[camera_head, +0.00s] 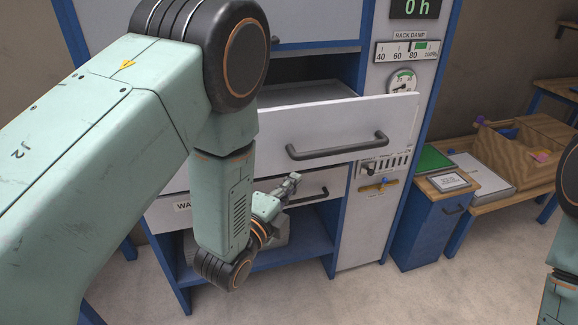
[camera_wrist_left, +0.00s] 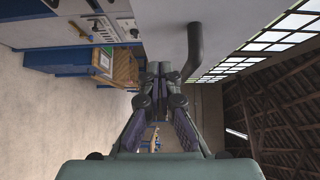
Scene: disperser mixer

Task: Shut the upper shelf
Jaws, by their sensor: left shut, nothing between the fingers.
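The upper shelf (camera_head: 340,121) is a white-fronted drawer, pulled out of the blue and white cabinet. Its dark bar handle (camera_head: 338,148) runs across the front. My left gripper (camera_head: 293,180) is shut and empty, just below that handle in the head view. In the left wrist view the gripper's closed fingertips (camera_wrist_left: 160,68) lie beside the dark handle (camera_wrist_left: 194,48), over the pale drawer front (camera_wrist_left: 165,30). I cannot tell whether they touch the front. My left arm hides the drawer's left part. Only links of my right arm show at the right edge; its gripper is out of view.
A lower drawer (camera_head: 322,185) with its own handle sits below. An open blue shelf (camera_head: 302,238) is under it. A control panel (camera_head: 384,165) stands right of the drawers. A small blue cabinet (camera_head: 425,228) and a wooden box (camera_head: 525,150) are farther right. Floor in front is clear.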

